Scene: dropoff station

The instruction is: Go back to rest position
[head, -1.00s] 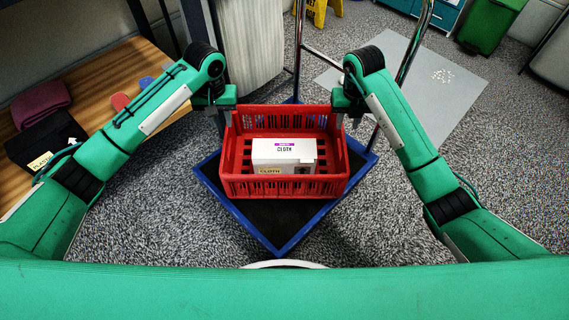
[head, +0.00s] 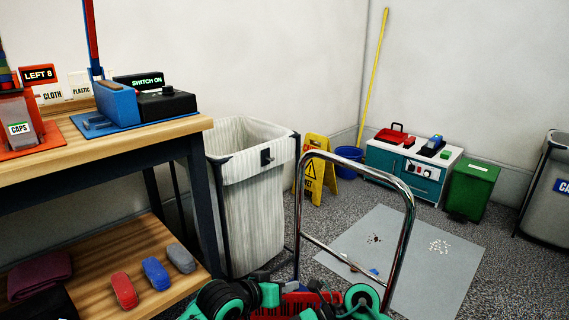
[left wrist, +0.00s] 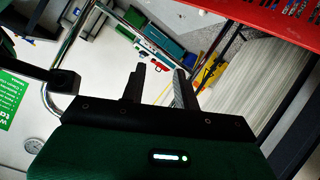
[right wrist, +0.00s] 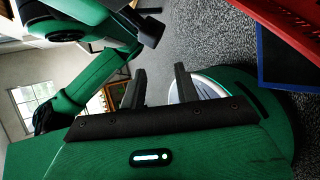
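My left gripper (left wrist: 160,70) shows in the left wrist view with its two dark fingers apart and nothing between them. My right gripper (right wrist: 160,69) shows in the right wrist view, also with fingers apart and empty. In the head view, green and black parts of my arms are bunched at the bottom edge, in front of the red crate (head: 301,298). The crate's red wall is at the top right of the left wrist view (left wrist: 262,18) and of the right wrist view (right wrist: 290,28). Both grippers are clear of the crate. The white cloth box is out of view.
A chrome push handle (head: 409,215) rises beyond the crate. A wooden workbench (head: 130,143) stands at left, with a white bin (head: 245,205) beside it. Part of the blue cart frame (right wrist: 268,60) shows.

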